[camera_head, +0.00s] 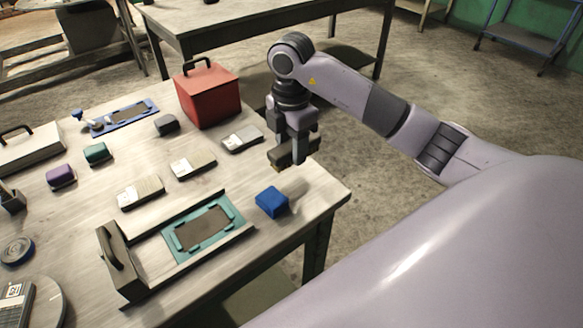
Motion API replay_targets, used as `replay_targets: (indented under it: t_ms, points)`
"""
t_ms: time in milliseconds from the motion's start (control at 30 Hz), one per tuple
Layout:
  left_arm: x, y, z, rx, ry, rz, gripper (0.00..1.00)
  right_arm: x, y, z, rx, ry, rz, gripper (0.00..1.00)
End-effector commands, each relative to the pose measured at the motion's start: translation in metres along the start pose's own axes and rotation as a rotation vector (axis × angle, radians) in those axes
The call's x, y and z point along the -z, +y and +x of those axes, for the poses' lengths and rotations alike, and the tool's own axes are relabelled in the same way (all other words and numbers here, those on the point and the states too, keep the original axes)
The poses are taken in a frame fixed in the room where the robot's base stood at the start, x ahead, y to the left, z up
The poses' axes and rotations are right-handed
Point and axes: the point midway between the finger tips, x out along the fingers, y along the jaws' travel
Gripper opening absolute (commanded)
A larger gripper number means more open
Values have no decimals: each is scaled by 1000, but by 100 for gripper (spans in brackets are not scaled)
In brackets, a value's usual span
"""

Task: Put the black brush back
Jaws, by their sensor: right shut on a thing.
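My right gripper (297,143) comes in from the right and is shut on a dark block-shaped thing, which looks like the black brush (281,158). It is held above the right end of the table, with a paler strip on its underside. Three flat labelled holders lie in a slanting row on the table: a near one (140,192), a middle one (193,165) and a far one (242,138). The far one is just left of the gripper. I cannot tell which belongs to the brush. My left gripper is not in view.
A blue block (271,201) sits below the held brush, near the table's (316,192) right edge. A red box (208,94) stands behind. Purple, green and grey blocks stand left.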

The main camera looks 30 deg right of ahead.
Motion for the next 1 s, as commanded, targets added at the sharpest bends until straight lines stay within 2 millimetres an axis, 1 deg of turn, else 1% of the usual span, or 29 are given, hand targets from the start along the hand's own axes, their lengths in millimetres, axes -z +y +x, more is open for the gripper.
replay_targets:
  t_ms: [33, 100, 267, 500, 567, 767, 900, 933, 1000]
  points:
    - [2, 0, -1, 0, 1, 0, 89, -1, 0, 7, 0, -1, 2, 20]
    - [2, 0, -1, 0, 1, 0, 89, -1, 0, 14, 0, 0, 2, 20]
    - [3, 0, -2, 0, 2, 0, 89, 0, 0, 24, -1, 0, 1, 20]
    - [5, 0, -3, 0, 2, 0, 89, 0, 0, 57, 0, -1, 1, 20]
    - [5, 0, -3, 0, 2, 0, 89, 0, 0, 61, -2, -1, 0, 20]
    - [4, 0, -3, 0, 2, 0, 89, 0, 1, 61, -3, -1, 0, 20]
    - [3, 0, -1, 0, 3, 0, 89, -1, 0, 65, -2, -1, 0, 20]
    - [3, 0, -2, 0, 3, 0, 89, -1, 0, 64, -2, -1, 0, 51]
    - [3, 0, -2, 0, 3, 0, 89, -1, 0, 64, -2, -1, 1, 70]
